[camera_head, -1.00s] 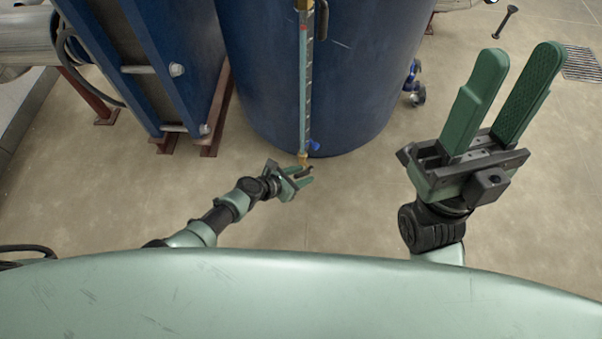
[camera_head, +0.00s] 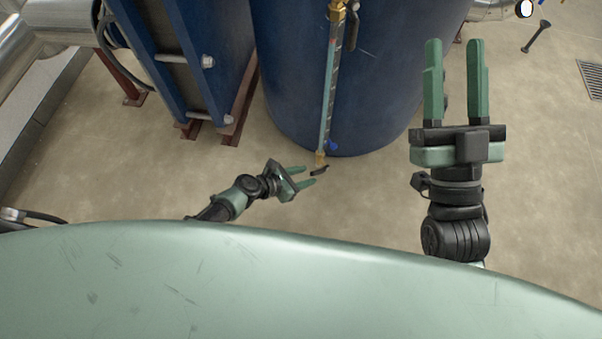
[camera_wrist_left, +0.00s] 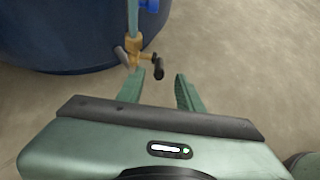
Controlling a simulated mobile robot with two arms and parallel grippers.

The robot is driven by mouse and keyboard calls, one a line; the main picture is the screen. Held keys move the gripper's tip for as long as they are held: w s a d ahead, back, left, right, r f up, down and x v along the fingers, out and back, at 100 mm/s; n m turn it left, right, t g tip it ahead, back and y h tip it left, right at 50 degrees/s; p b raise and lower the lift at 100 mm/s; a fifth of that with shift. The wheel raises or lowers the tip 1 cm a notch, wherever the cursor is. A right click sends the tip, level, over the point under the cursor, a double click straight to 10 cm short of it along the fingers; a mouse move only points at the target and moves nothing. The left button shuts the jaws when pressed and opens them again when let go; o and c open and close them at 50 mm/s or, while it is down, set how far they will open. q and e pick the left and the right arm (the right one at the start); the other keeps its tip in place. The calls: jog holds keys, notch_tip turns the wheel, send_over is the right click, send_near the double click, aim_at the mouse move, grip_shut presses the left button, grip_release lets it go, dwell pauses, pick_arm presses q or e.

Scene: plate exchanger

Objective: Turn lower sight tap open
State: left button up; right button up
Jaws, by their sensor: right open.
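A sight glass tube (camera_head: 327,95) runs down the front of the blue tank (camera_head: 385,80). The lower sight tap (camera_head: 320,158) is a brass fitting at its bottom end, with a short black handle (camera_head: 320,170). In the left wrist view, the brass tap (camera_wrist_left: 133,47) and its black handle (camera_wrist_left: 158,67) are just beyond my fingertips. My left gripper (camera_head: 309,175) is open and empty, just left of the handle; its fingers (camera_wrist_left: 160,76) stand apart, with the handle ahead of the gap. My right gripper (camera_head: 454,42) is open and empty, raised at the right.
A blue plate exchanger frame (camera_head: 170,60) on reddish-brown feet stands left of the tank. A small blue part (camera_head: 333,146) sits just above the lower tap. An upper brass fitting (camera_head: 337,12) tops the tube. The floor in front is clear.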

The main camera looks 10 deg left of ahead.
pick_arm(q)
jog(key=shift+s+a+r, duration=0.35)
jog(key=shift+a, duration=0.05)
pick_arm(e)
jog(key=shift+w+f+g+h, duration=0.15)
jog(key=shift+w+f+g, duration=0.4)
jog(key=shift+f, duration=0.25)
jog(key=shift+w+f+g+h, duration=0.15)
jog(key=shift+w+f+g, duration=0.25)
jog(key=shift+f+g, duration=0.25)
jog(key=shift+f, duration=0.1)
